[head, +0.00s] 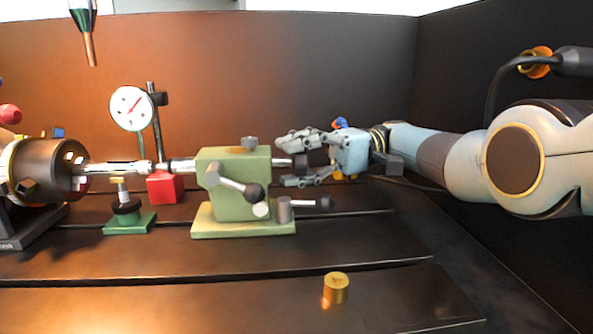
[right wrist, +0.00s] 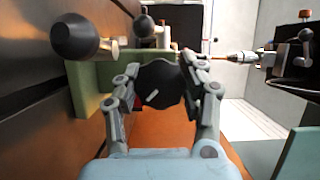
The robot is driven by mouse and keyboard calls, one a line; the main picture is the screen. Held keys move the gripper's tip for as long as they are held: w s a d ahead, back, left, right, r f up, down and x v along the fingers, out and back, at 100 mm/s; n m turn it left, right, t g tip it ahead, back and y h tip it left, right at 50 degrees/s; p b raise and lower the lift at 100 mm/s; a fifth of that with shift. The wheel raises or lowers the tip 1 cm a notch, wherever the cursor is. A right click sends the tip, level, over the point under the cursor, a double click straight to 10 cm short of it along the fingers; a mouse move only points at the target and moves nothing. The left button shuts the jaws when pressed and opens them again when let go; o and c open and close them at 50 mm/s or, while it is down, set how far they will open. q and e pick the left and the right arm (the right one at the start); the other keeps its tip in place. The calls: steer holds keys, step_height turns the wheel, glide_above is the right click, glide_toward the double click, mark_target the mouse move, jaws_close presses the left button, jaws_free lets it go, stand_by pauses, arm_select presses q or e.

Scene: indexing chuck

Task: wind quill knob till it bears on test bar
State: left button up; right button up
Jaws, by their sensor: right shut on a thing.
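The quill knob (head: 301,163) is dark and round, on the right end of the green tailstock (head: 232,200). My right gripper (head: 290,161) is shut on the quill knob, with one finger above and one below it. In the right wrist view the knob (right wrist: 160,88) sits between the two fingers, with a pale mark on its face. The silver quill (head: 183,165) comes out of the tailstock's left side. The silver test bar (head: 118,168) reaches from the chuck (head: 42,170) toward the quill; I cannot tell whether they touch. My left gripper is not in view.
A dial gauge (head: 131,108) stands on a red base (head: 165,187) behind the bar. A green-based support (head: 129,223) stands under the bar. Ball-ended levers (head: 254,193) stick out at the tailstock's front. A brass cylinder (head: 336,288) stands on the front bed.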

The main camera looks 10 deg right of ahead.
steer(key=m+y, duration=0.1)
steer(key=m, duration=0.3)
steer(key=shift+m+y, duration=0.3)
steer(key=shift+y, duration=0.1)
steer(key=shift+m+t+y, duration=0.2)
steer(key=shift+m+y, duration=0.25)
steer(key=shift+m, duration=0.85)
steer(key=shift+m+t+y, duration=0.2)
steer(key=shift+m+y, duration=0.25)
steer(key=shift+m, duration=0.85)
steer(key=o, duration=0.9)
steer(key=shift+f, duration=0.1)
step_height(320, 180, up, 9)
steer(key=shift+w+r+p, duration=0.15)
steer(key=shift+p, duration=0.15)
steer(key=shift+r, duration=0.45)
steer(key=shift+o, duration=0.5)
steer(key=shift+f, duration=0.1)
